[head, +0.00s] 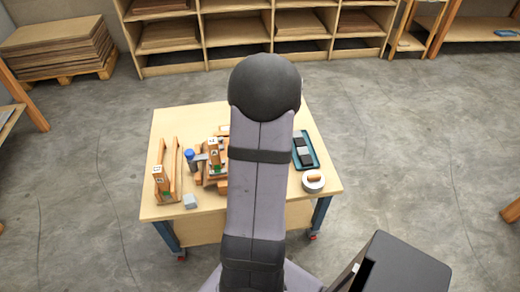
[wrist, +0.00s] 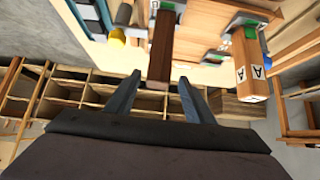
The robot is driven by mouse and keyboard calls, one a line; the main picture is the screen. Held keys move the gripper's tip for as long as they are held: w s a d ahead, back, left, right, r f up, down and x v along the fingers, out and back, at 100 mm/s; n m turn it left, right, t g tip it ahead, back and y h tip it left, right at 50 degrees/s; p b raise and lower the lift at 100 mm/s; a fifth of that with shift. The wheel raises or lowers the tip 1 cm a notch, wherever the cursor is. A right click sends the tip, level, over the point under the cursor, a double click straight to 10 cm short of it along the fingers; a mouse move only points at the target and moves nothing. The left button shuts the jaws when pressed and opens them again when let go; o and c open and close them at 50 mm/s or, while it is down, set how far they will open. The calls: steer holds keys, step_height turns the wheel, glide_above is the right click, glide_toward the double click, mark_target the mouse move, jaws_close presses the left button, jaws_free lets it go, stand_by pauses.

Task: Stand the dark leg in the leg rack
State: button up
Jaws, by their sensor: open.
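The dark leg (wrist: 161,48) is a dark brown bar in the wrist view, with a green and metal fitting at its upper end. My gripper (wrist: 159,77) is open, with one finger on each side of the leg's near end in the picture; I cannot tell whether the fingers reach around it. No contact is visible. A lighter leg marked A (wrist: 248,75) is to its right. In the head view, my arm hides the table's middle, the gripper and the dark leg. A wooden frame (head: 175,160) at the table's left may be the leg rack; I cannot tell for certain.
On the table (head: 325,181) are a blue-capped bottle (head: 190,156), a grey block (head: 190,201), a teal tray (head: 312,160) with dark pieces and a round white item (head: 313,183). Labelled wooden pieces stand at the left (head: 160,179) and beside my arm (head: 213,150). Shelves stand behind.

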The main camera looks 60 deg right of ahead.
steer(key=x, duration=0.2)
steer(key=b+x, duration=0.1)
steer(key=x, duration=0.2)
steer(key=shift+s+f, duration=0.2)
steer(key=shift+f, duration=0.05)
steer(key=shift+r, duration=0.1)
jaws_close()
